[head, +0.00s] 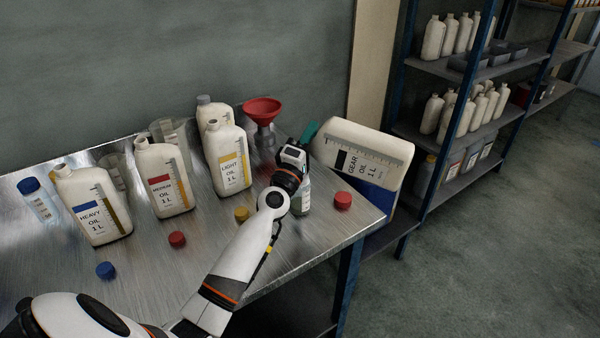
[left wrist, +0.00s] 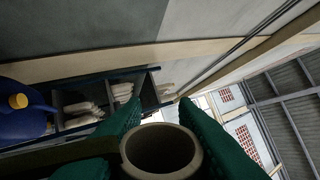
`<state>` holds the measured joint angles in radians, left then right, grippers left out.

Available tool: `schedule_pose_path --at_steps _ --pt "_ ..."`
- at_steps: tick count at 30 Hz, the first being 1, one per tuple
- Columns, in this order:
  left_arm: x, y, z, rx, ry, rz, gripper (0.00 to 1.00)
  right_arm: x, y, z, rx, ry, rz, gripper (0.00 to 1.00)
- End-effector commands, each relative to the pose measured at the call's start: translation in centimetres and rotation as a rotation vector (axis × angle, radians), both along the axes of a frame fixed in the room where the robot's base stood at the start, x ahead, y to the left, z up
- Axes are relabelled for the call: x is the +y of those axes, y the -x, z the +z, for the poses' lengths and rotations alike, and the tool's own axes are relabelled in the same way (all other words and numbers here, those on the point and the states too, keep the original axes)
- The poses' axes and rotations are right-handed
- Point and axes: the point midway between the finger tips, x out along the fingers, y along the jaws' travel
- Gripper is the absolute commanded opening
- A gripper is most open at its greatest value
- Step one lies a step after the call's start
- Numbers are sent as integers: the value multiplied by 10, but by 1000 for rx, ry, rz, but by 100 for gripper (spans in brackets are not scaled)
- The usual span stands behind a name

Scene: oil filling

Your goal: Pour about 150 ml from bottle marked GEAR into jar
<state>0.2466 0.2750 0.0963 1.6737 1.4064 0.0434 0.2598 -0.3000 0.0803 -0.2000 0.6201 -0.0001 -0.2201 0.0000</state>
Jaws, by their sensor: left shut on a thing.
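My left gripper (head: 308,136), with green fingers, is shut on the white GEAR oil bottle (head: 362,155). The bottle has a black label mark and is strongly tilted, its body out to the right above the table's right end. The gripper hides its neck in the head view. In the left wrist view, the round open mouth of the bottle (left wrist: 160,150) shows between the green fingers (left wrist: 165,118). A clear labelled jar (head: 301,198) stands on the table below the gripper, partly hidden by the wrist. I cannot see any liquid running. My right gripper is not in view.
HEAVY (head: 93,205), MEDIUM (head: 163,178) and LIGHT (head: 228,158) oil bottles stand on the metal table (head: 150,265). A red funnel (head: 262,110) is behind. Loose caps lie in front, including a red one (head: 343,201). Shelves (head: 440,135) stand at right.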

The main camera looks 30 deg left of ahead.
Motion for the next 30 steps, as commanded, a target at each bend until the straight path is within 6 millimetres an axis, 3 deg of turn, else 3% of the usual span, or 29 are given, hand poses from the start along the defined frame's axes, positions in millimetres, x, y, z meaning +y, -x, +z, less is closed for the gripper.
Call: schedule_pose_path --at_steps 30 --pt "1 0 2 -10 33 1 0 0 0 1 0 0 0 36"
